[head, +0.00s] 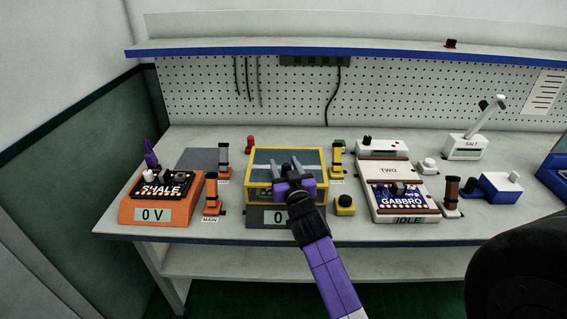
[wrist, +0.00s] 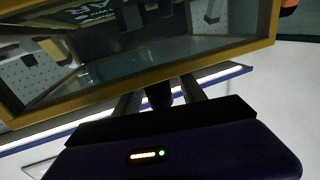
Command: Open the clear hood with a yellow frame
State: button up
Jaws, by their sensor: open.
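The clear hood with a yellow frame (head: 257,187) sits on a grey machine with a display at the middle of the bench and looks closed. My gripper (head: 284,166) is open and in front of the hood, overlapping its front and part of its clear top in the head view. In the wrist view the hood's yellow frame (wrist: 232,50) runs across the picture just beyond my fingertips (wrist: 160,92). The fingers are apart, with a dark shape between them. I cannot tell whether they touch the frame. My gripper hides part of the hood's front edge and of the display.
A yellow button box (head: 345,205) is close to the hood's right.

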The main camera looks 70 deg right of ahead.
jog(key=shift+w+d, duration=0.2)
jog(key=shift+d, duration=0.1)
grip_shut()
dwell(1.3)
